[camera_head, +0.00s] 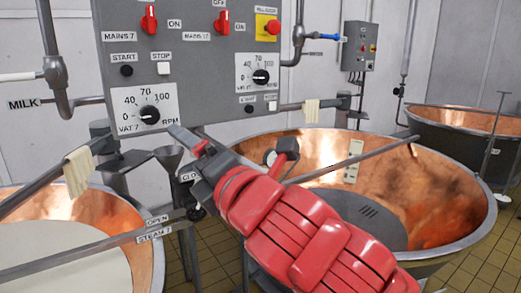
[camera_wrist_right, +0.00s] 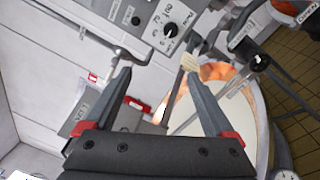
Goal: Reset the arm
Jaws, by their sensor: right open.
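My right arm, red and dark grey, reaches in from the lower right of the head view. Its gripper (camera_head: 188,140) is in front of the lower part of the grey control panel (camera_head: 190,75), close to the dial marked VAT 7 (camera_head: 149,114). In the right wrist view the right gripper (camera_wrist_right: 158,76) has its two dark fingers spread wide, with nothing between them. The panel and a dial (camera_wrist_right: 171,29) show beyond the fingers. My left gripper is in neither view.
A copper vat with white liquid (camera_head: 50,255) stands at the lower left. A larger copper vat (camera_head: 450,190) is behind and right of my arm, with a bar across it. Cloths (camera_head: 78,172) hang on bars. Another vat (camera_head: 465,120) is at the far right. Tiled floor shows between.

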